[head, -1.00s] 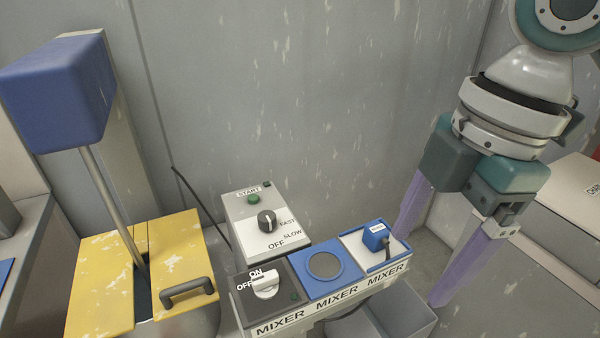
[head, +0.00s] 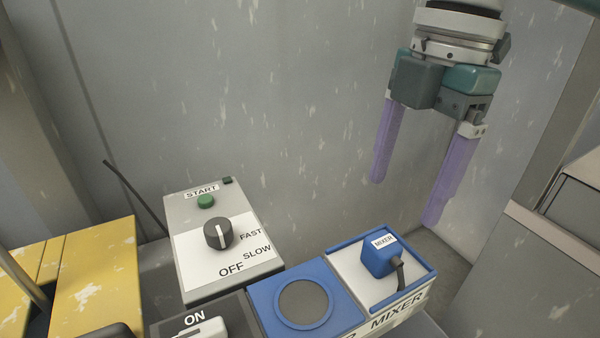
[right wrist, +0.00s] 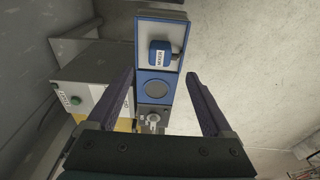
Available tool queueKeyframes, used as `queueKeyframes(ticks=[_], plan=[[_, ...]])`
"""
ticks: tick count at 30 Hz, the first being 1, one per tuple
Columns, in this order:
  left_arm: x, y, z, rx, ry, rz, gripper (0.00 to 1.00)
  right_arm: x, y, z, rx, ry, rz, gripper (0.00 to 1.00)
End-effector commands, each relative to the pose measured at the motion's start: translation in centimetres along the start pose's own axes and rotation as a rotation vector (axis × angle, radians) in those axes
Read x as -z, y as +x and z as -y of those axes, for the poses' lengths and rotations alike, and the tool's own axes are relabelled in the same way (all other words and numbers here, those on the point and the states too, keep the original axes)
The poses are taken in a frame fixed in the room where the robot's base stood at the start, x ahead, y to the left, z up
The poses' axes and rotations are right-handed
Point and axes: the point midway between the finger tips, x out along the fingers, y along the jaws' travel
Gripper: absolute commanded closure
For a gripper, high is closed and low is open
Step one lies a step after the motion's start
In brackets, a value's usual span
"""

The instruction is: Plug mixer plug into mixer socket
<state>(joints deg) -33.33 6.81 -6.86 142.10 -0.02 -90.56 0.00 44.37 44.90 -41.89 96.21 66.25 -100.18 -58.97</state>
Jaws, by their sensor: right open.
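The blue mixer plug (head: 379,257), with a white MIXER label and a dark cable, rests in a blue-rimmed white tray (head: 344,271). The plug also shows in the right wrist view (right wrist: 160,54). The mixer socket (head: 304,304) is a round grey face in a blue ring on a blue panel, just left of the tray; it also shows in the right wrist view (right wrist: 153,91). My right gripper (head: 404,203) is open and empty, its purple fingers above and behind the plug, apart from it. My left gripper is not in view.
Left of the socket is an ON switch (head: 205,329). Behind it stands a control box (head: 222,278) with a green START button and a FAST/SLOW/OFF knob. A yellow lid (head: 97,280) is at far left. A wall rises close behind; a grey cabinet (head: 540,265) stands right.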

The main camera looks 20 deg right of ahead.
Motion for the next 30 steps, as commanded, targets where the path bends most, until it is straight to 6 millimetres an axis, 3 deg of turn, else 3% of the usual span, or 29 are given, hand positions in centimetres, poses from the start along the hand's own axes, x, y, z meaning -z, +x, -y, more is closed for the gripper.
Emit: queueKeyframes(ticks=[7, 19, 30], plan=[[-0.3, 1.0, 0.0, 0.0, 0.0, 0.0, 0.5, 0.0, 3.7, 0.1, 0.004, -0.001, -0.001, 0.15], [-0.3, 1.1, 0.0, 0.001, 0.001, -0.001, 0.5, 0.0, 4.6, 0.0, 0.001, 0.0, 0.0, 0.15], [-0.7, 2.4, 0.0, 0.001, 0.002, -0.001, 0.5, 0.0, 9.4, 0.1, 0.002, -0.001, 0.001, 0.15]])
